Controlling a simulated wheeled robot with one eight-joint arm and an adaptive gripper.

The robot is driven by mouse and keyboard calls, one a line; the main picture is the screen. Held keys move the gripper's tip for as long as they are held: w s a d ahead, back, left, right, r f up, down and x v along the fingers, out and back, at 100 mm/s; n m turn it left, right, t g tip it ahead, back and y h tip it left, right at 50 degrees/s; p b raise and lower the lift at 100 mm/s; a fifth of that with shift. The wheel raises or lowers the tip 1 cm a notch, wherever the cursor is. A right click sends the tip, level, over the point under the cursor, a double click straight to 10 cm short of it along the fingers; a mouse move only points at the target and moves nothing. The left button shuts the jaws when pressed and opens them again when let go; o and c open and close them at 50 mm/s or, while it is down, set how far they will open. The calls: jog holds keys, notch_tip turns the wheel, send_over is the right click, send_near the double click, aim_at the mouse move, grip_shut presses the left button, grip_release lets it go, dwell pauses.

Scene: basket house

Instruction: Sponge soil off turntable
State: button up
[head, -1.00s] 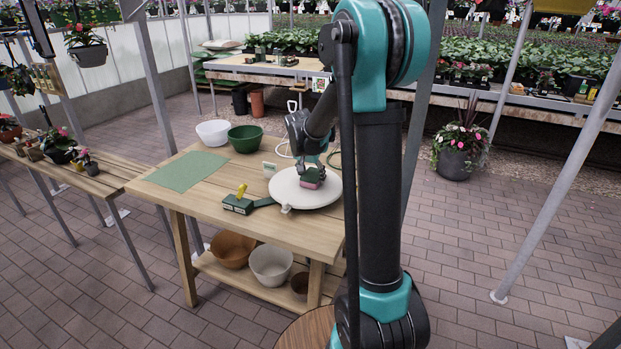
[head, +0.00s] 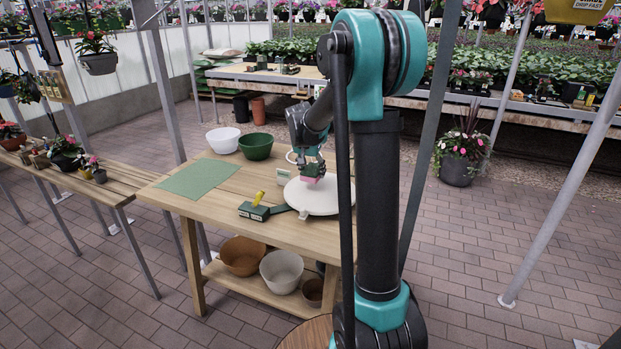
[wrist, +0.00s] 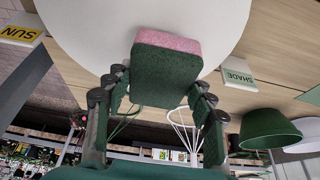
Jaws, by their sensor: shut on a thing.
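The turntable (head: 318,204) is a round white disc on the right part of the wooden table, partly hidden behind my arm. My gripper (head: 313,172) is over its far part and shut on a sponge. The sponge (wrist: 166,72) has a pink layer and a dark green layer. It also shows as a small pink patch in the head view (head: 312,179). The wrist view has the turntable (wrist: 90,25) behind the sponge. I cannot tell whether the sponge touches the disc. I make out no soil on the visible parts of the disc.
A green block with a yellow piece (head: 254,211) stands at the turntable's near left. A SHADE sign (wrist: 238,75) and a SUN sign (wrist: 20,34) flank it. White (head: 222,140) and green (head: 256,147) bowls stand at the back. A green mat (head: 199,179) lies left.

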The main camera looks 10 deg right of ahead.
jog(key=shift+r, duration=2.1)
